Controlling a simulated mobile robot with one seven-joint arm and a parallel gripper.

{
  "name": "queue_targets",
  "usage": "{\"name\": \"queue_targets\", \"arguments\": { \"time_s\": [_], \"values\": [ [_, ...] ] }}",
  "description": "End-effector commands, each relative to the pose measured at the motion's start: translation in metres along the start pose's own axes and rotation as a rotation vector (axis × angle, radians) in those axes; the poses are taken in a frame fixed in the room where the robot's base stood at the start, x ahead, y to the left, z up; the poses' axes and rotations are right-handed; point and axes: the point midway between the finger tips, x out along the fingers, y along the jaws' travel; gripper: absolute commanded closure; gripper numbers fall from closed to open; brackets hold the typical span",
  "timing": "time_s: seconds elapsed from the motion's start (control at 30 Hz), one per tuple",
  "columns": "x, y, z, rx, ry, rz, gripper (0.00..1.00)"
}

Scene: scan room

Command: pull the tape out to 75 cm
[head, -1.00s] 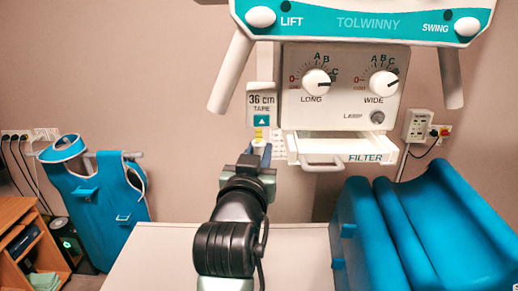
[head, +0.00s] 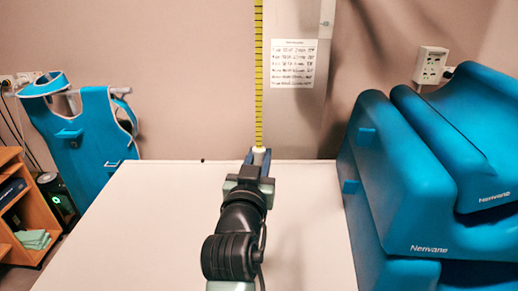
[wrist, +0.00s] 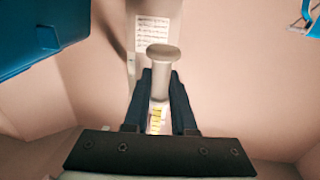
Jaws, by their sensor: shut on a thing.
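The yellow tape (head: 259,75) hangs straight down from above the top edge of the head view. Its pale end knob (head: 259,150) sits between the fingertips of my gripper (head: 257,158). In the wrist view the knob (wrist: 160,55) shows as a white flanged piece, with my gripper (wrist: 160,80) shut on it and a bit of yellow tape between the fingers. The tape's housing and its number display are out of view now, so the length cannot be read.
A white table (head: 160,215) lies below my arm. Blue cushions (head: 420,180) are stacked close on the right. A blue apron (head: 90,125) hangs at the left, near a wooden cabinet (head: 20,210). A printed chart (head: 293,63) is behind the tape.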

Motion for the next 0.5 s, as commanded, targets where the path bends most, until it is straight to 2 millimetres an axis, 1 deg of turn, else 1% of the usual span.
{"name": "queue_targets", "arguments": {
  "time_s": [0.03, 0.1, 0.2, 0.33, 0.5],
  "values": [
    [0.0, 0.0, 0.03, -0.002, -0.012, 0.0, 1.0],
    [0.0, -0.001, 0.046, -0.001, -0.012, -0.001, 1.0],
    [0.0, -0.001, 0.065, -0.002, -0.013, -0.001, 1.0],
    [0.0, -0.001, 0.081, -0.001, -0.011, -0.001, 1.0],
    [0.0, -0.001, 0.092, -0.001, -0.01, -0.001, 1.0]
  ]
}}
